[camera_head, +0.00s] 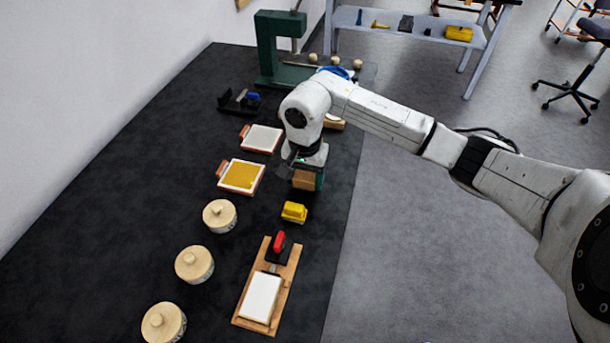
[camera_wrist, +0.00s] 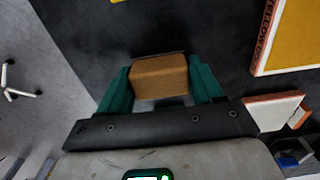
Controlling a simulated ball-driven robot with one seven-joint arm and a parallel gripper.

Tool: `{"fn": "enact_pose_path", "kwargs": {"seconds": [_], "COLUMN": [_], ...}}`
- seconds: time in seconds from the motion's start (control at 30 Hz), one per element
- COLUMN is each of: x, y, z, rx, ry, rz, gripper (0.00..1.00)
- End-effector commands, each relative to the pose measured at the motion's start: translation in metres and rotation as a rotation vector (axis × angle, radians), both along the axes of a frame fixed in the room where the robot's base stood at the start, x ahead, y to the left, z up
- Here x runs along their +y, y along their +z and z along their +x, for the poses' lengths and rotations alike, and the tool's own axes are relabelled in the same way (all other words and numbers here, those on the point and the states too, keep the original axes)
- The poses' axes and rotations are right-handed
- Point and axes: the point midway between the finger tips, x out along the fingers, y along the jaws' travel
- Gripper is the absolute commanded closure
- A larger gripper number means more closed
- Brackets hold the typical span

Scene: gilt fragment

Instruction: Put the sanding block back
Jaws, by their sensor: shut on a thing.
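The sanding block appears to be the brown, cork-coloured block (camera_wrist: 160,77) between the green fingers of my gripper (camera_wrist: 160,72) in the wrist view. The fingers press on its left and right sides. In the head view the same block (camera_head: 303,180) shows under my gripper (camera_head: 308,176), over the right part of the dark table. My gripper is shut on it. The wrist hides part of the table behind it. I cannot tell whether the block's underside touches the table.
A yellow object (camera_head: 294,212) sits just in front. A wooden board (camera_head: 244,314) with a white block and red-handled tool lies nearer. Orange-edged trays (camera_head: 241,176) and several lidded round pots (camera_head: 195,264) stand to the left. A green press (camera_head: 268,50) stands at the back.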

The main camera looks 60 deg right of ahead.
Motion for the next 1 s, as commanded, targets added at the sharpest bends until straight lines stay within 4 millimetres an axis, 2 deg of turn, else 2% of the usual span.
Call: {"fn": "enact_pose_path", "kwargs": {"seconds": [0.13, 0.53, 0.57, 0.6, 0.8, 1.0], "x": [0.000, -0.001, 0.000, 0.000, 0.000, 0.000], "y": [-0.007, -0.013, -0.011, -0.011, -0.011, -0.011], "z": [0.000, 0.000, 0.000, 0.000, 0.000, 0.000], "rx": [-0.001, -0.002, -0.002, -0.001, -0.001, -0.001], "ry": [-0.001, 0.000, 0.000, 0.000, 0.000, 0.000], "rz": [0.000, -0.002, -0.002, -0.001, -0.001, 0.000], "gripper": [0.59, 0.59, 0.32, 0.28, 0.09, 0.09]}}
